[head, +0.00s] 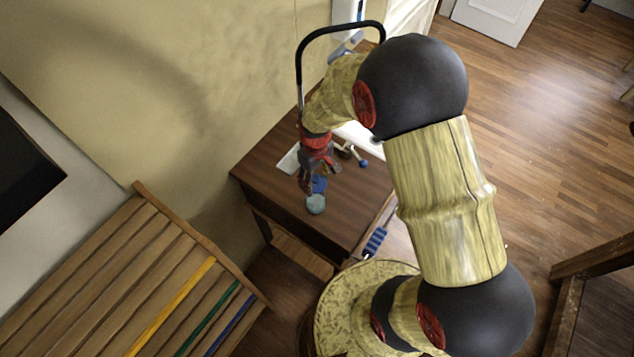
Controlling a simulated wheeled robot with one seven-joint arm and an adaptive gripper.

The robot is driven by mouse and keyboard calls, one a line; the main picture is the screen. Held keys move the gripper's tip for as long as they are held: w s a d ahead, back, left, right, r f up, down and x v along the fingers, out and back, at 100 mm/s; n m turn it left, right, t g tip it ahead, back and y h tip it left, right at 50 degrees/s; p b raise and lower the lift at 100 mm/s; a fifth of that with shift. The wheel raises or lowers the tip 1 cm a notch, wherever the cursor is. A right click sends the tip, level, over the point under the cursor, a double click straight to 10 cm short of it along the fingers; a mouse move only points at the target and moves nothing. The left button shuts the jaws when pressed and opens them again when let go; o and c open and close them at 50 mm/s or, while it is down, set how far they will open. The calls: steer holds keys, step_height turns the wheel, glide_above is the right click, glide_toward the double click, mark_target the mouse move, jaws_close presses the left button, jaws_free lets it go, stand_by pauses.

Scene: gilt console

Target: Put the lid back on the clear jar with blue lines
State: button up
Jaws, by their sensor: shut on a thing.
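My gripper (315,181) points down over the small brown table (350,210), its dark fingers shut on a small blue thing (320,185). This may be the lid, but it is too small and too covered to be sure. A pale blue round thing (316,205) shows just below the fingertips, near the table's front edge. It may be the clear jar seen from above; I cannot make out its lines or whether it touches the held thing.
A white sheet (288,160) and a blue-ended piece (363,162) lie on the table beside my gripper. A blue striped thing (375,242) shows past the table's right edge. A slatted wooden bench (150,275) stands left.

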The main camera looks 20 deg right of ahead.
steer(key=shift+a+f+b, duration=0.1)
steer(key=shift+f+b, duration=0.25)
steer(key=shift+f, duration=0.3)
steer(key=shift+f+b, duration=1.5)
steer(key=shift+f, duration=0.85)
steer(key=shift+f+b, duration=0.2)
steer(key=shift+b, duration=0.15)
steer(key=o, duration=0.9)
steer(key=shift+o, duration=0.3)
steer(key=o, duration=0.4)
steer(key=shift+o, duration=0.4)
steer(key=shift+r, duration=0.2)
